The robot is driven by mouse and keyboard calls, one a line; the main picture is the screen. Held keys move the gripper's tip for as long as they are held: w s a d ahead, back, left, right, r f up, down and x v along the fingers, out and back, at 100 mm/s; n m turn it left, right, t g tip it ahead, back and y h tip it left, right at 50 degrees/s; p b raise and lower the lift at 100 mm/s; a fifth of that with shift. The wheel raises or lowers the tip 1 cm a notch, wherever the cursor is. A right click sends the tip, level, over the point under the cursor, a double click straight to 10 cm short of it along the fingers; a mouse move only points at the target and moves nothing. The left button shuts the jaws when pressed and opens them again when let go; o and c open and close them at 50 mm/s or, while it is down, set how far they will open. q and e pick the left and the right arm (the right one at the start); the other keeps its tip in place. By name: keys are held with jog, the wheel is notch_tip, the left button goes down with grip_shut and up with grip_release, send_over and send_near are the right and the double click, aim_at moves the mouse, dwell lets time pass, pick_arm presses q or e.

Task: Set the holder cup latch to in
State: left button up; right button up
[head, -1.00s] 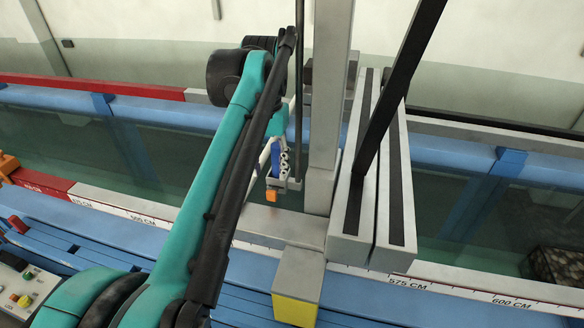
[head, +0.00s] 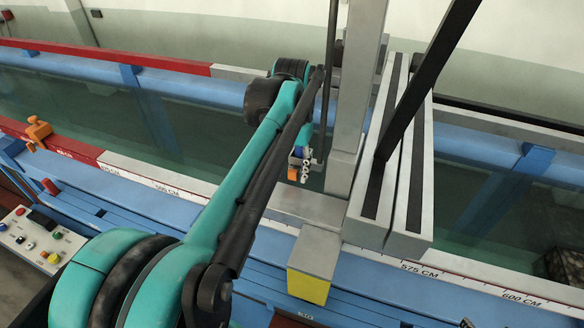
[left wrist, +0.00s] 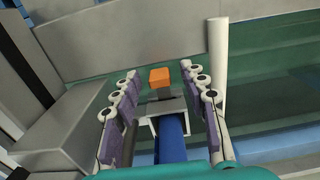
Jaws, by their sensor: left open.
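An orange block (left wrist: 160,77), which looks like the cup latch, sits at the end of a grey bracket (left wrist: 166,105) on a blue cylinder (left wrist: 172,140) in the left wrist view. In the head view the small orange block (head: 293,174) shows beside the grey upright, above the near rail. My left gripper (left wrist: 160,88) is open, with one finger on each side of the bracket and block and gaps between. In the head view my left gripper (head: 305,160) is small and partly covered by my arm. My right gripper is not in view.
A grey upright post (head: 356,110) and a thick grey frame with black strips (head: 405,180) stand close right of the gripper. A grey crosspiece (head: 300,206) lies on the near rail in front. A control panel (head: 38,240) is at the lower left.

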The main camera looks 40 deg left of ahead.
pick_arm(q)
jog(key=shift+w+f, duration=0.1)
jog(key=shift+w, duration=0.15)
grip_shut()
jog(key=shift+w+a+b, duration=0.25)
jog(key=shift+w+b, duration=0.05)
jog(key=shift+w, duration=0.35)
jog(key=shift+c, duration=2)
grip_release()
jog(key=o, duration=0.4)
jog(key=shift+w, duration=0.25)
jog(key=shift+s+r, duration=0.1)
jog(key=shift+r, duration=0.1)
notch_tip(320, 180, up, 12)
jog(key=shift+f, duration=0.2)
